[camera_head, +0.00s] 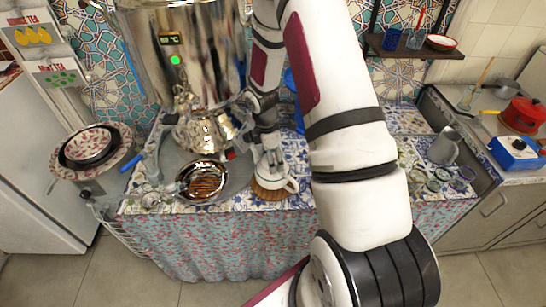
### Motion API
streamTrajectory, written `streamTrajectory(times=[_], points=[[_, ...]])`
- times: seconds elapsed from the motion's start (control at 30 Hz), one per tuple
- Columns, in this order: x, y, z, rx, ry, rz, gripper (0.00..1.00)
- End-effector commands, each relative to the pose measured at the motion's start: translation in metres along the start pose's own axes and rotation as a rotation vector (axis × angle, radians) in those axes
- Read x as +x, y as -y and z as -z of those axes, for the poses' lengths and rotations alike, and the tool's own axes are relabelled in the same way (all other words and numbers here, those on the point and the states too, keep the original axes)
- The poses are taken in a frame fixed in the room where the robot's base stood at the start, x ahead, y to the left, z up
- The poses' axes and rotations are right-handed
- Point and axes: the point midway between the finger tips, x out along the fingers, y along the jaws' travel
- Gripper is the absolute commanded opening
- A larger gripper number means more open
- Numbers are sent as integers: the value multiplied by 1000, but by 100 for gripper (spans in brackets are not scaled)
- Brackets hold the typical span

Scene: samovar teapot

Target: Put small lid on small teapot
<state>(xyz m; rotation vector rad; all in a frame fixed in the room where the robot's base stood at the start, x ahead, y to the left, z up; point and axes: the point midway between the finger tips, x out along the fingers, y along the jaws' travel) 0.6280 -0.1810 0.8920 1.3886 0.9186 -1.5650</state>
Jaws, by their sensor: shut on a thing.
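The small teapot (287,184) is white and stands on a round brown woven mat (267,195) near the front edge of the tiled counter. My gripper (267,157) points down right over the teapot and is shut on the small white lid. The lid is tiny here and mostly hidden by the fingers. I cannot tell whether it touches the teapot's rim or hangs just above it.
A large shiny samovar (190,70) stands left of my gripper, with a metal bowl (203,182) in front of it. Glasses and a grey jug (445,146) stand at the right. A patterned bowl (88,146) sits far left.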

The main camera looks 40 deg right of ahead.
Motion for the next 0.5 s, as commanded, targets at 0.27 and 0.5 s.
streamTrajectory(times=[0.27,0.5], points=[[0,0,0,0,0,0,86],[0,0,0,0,0,0,86]])
